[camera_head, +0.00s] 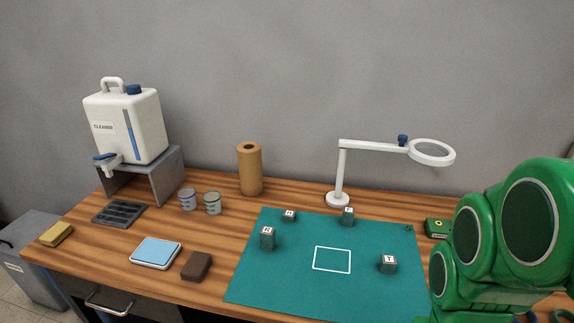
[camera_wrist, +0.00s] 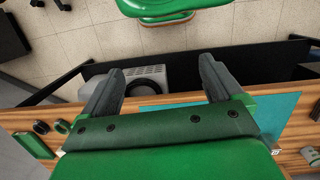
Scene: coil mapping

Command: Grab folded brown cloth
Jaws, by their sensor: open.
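A small dark brown folded block, which looks like the brown cloth (camera_head: 196,265), lies flat near the front edge of the wooden table, left of the green mat and just right of a blue-topped scale. My gripper (camera_wrist: 160,78) shows in the wrist view with its two grey fingers wide apart and nothing between them. It is over the table's edge, with the floor beyond, and I cannot make out the brown cloth in that view. In the head view my green arm fills the right side, far from the cloth, and its fingers are not visible.
The scale (camera_head: 156,252) sits close beside the cloth. The green mat (camera_head: 300,290) holds several small lettered blocks. A brown roll (camera_head: 250,170), two cups, a dark tray (camera_head: 118,213), a cleaner jug (camera_head: 125,125) and a lamp (camera_head: 340,180) stand farther back. A yellow pad (camera_head: 56,234) lies far left.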

